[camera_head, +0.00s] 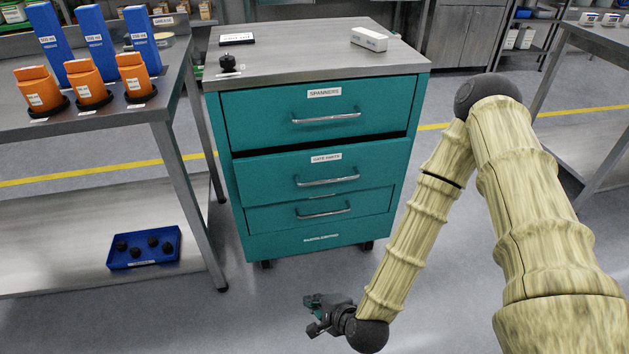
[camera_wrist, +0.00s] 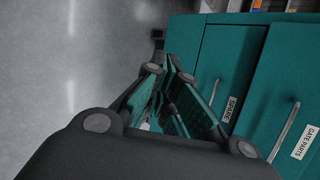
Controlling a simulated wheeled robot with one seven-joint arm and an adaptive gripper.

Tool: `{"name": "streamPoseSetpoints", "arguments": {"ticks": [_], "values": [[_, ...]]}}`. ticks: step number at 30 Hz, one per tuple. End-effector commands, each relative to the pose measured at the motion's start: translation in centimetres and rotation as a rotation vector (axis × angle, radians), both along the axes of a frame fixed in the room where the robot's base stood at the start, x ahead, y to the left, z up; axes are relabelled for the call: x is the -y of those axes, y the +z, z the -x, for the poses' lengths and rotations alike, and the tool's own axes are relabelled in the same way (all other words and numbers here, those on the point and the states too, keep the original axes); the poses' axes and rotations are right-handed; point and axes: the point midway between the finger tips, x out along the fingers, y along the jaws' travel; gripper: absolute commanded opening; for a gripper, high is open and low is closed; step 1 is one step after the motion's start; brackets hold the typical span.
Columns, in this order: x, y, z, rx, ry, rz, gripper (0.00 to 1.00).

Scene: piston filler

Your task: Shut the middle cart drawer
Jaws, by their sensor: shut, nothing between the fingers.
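The teal cart (camera_head: 230,200) has three stacked drawers with silver bar handles. The middle drawer (camera_head: 270,172), labelled GATE PARTS, stands out a little past the top drawer (camera_head: 260,115) and bottom drawer (camera_head: 270,217), with a dark gap above its front. In the wrist view, the middle drawer (camera_wrist: 290,85) is at the right with its handle and label, turned sideways. My gripper (camera_head: 313,311) is low in front of the cart, below and apart from the drawer fronts. My gripper's green-padded fingers (camera_wrist: 172,88) are shut and empty.
A small black knob (camera_head: 228,63), a dark tray and a white box (camera_head: 369,39) sit on the cart top. A metal bench (camera_head: 110,115) with orange and blue containers stands at the left, a blue tray (camera_head: 145,249) on its lower shelf. The floor before the cart is clear.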

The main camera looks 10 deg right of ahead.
Motion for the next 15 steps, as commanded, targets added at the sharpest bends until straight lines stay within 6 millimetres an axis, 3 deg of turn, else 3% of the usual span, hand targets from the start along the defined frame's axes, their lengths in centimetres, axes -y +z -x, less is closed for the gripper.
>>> {"name": "streamPoseSetpoints", "arguments": {"ticks": [3, 9, 15], "values": [[-0.3, 4.3, -4.0, 0.070, -0.214, -0.241, 0.00], [1.1, 12.2, -9.8, 0.190, -0.520, -0.684, 0.00], [3.8, 18.7, -13.2, 0.287, -0.706, -1.066, 0.00]]}}
